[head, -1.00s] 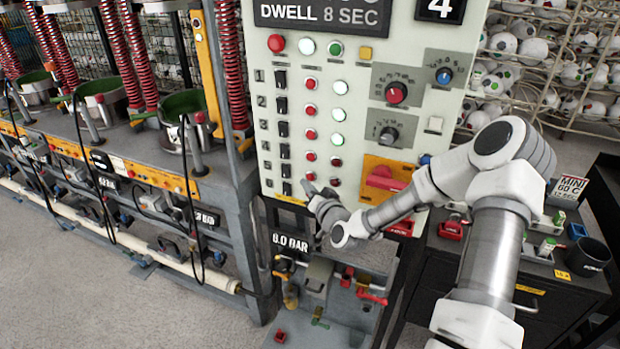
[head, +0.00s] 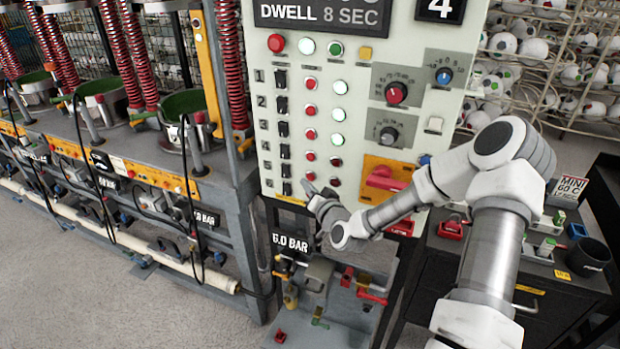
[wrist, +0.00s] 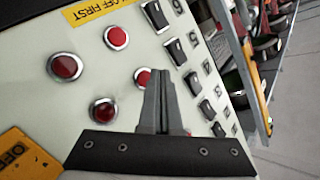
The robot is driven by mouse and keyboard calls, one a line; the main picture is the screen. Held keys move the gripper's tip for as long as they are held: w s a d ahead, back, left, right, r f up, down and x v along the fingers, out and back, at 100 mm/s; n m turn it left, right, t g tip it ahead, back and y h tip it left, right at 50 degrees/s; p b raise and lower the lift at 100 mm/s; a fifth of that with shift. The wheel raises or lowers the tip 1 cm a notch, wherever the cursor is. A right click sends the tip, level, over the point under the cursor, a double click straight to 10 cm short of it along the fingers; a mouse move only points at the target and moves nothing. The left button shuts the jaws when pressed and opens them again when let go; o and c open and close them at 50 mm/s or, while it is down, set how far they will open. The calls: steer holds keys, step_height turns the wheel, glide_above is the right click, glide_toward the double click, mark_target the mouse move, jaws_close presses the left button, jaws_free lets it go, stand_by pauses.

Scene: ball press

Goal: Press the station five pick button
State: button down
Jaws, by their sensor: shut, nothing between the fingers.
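The grey control panel (head: 300,60) has numbered rows, each with a black switch, a red button and a lamp. The station five red pick button (head: 309,176) sits low on the panel. In the wrist view, that button (wrist: 142,77) is partly covered by my finger. My gripper (head: 306,183) is shut and empty, its tip at the lower edge of the button in the head view. In the wrist view, my gripper (wrist: 160,72) points at the panel just beside the button. I cannot tell whether it touches. The row five lamp (head: 335,181) is dark red.
The row six button (wrist: 116,38) is close by, with the black switches (wrist: 175,50) on the other side of the tip. A red rotary handle (head: 384,179) on a yellow plate lies to the right. A press rack (head: 225,190) stands at left.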

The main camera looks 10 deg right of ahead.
steer(key=shift+w+d, duration=0.1)
stand_by(0.3)
steer(key=shift+w+d+b, duration=0.15)
steer(key=shift+w+b, duration=0.1)
steer(key=shift+b, duration=0.05)
steer(key=shift+w+d, duration=0.25)
steer(key=shift+w, duration=0.1)
stand_by(0.6)
steer(key=shift+s, duration=0.1)
steer(key=shift+s+a+b, duration=0.45)
steer(key=shift+s, duration=0.1)
steer(key=shift+s+a, duration=0.1)
steer(key=s+a, duration=0.1)
steer(key=s, duration=0.1)
steer(key=s+a, duration=0.1)
steer(key=s, duration=0.1)
steer(key=shift+a+b, duration=0.35)
steer(key=shift+a, duration=0.05)
stand_by(0.7)
